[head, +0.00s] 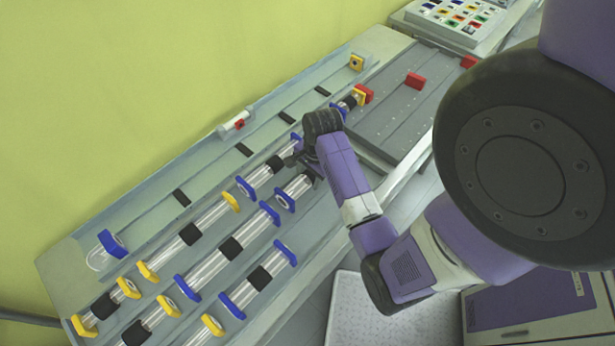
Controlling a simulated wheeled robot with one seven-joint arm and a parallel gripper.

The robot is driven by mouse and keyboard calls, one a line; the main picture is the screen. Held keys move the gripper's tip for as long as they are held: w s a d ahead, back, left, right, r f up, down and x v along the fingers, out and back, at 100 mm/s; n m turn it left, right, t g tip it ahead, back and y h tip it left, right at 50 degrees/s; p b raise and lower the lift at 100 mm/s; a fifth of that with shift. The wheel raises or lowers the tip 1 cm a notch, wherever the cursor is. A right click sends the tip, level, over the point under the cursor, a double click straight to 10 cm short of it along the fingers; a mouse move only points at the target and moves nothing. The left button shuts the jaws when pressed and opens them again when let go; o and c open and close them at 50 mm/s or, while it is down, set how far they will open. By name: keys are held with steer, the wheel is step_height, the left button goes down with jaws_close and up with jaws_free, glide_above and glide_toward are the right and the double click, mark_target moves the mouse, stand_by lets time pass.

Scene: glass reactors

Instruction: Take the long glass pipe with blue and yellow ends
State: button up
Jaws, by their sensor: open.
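My gripper (304,168) is open, its dark fingers pointing down over the rack of glass pipes. Just below it, a glass pipe (296,190) with a blue near end runs up to the right through a black clamp. Its far end is hidden by my gripper and arm, so I cannot tell that end's colour. Whether the fingers touch it is unclear. Behind my wrist, a pipe (346,106) shows a blue near end and a yellow far end, with a black clamp between; it is partly covered.
Close to the fingers is a blue-ended pipe (262,175). Several other pipes, including a yellow-ended one (208,220) and a blue-ended one (212,260), lie in rows. A grey panel with red blocks (415,80) is beyond. A white tray (345,310) is below right.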

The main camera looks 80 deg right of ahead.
steer(key=shift+f, duration=0.3)
jaws_close()
steer(key=shift+r, duration=0.1)
